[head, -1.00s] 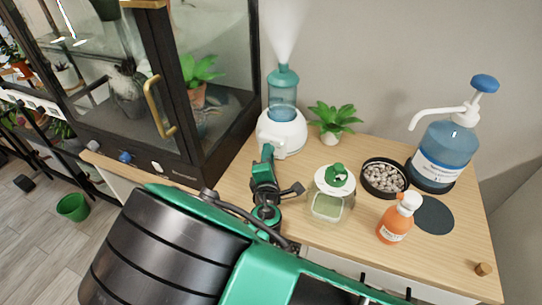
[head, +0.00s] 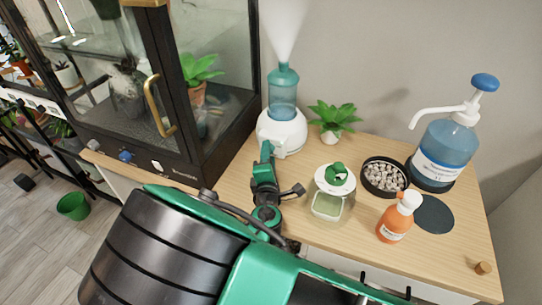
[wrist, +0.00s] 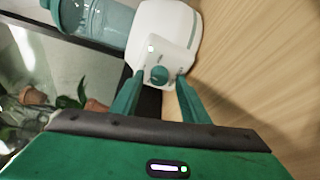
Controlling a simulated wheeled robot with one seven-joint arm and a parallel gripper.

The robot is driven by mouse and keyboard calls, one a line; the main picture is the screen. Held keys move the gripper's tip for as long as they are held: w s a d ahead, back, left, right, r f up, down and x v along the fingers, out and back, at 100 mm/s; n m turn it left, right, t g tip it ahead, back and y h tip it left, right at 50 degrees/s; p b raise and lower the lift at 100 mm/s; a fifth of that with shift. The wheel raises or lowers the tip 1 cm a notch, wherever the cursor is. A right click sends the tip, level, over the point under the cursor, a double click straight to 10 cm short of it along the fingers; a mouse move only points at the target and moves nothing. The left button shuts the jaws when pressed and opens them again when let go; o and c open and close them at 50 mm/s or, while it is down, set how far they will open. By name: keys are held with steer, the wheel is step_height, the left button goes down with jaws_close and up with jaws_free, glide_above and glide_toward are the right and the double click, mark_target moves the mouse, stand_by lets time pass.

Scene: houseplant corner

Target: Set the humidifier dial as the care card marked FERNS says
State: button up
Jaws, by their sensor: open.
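The humidifier (head: 281,131) is a white base with a teal tank, standing on the wooden counter by the glass cabinet, with mist rising from its top. Its teal round dial (wrist: 159,75) sits on a pale front panel in the wrist view; the markings around it are too small to read. My gripper (wrist: 156,88) is open, with one teal finger on either side of the dial; I cannot tell whether they touch it. In the head view my gripper (head: 267,155) reaches the front of the humidifier base and hides the dial. I see no card marked FERNS.
A small potted plant (head: 332,121) stands right of the humidifier. A green-topped clear container (head: 329,204), a bowl of pebbles (head: 384,177), an orange pump bottle (head: 398,216) and a large blue pump jug (head: 445,150) stand farther right. The glass cabinet (head: 182,150) is close on the left.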

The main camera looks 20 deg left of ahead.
steer(key=v, duration=1)
steer(key=shift+s, duration=0.2)
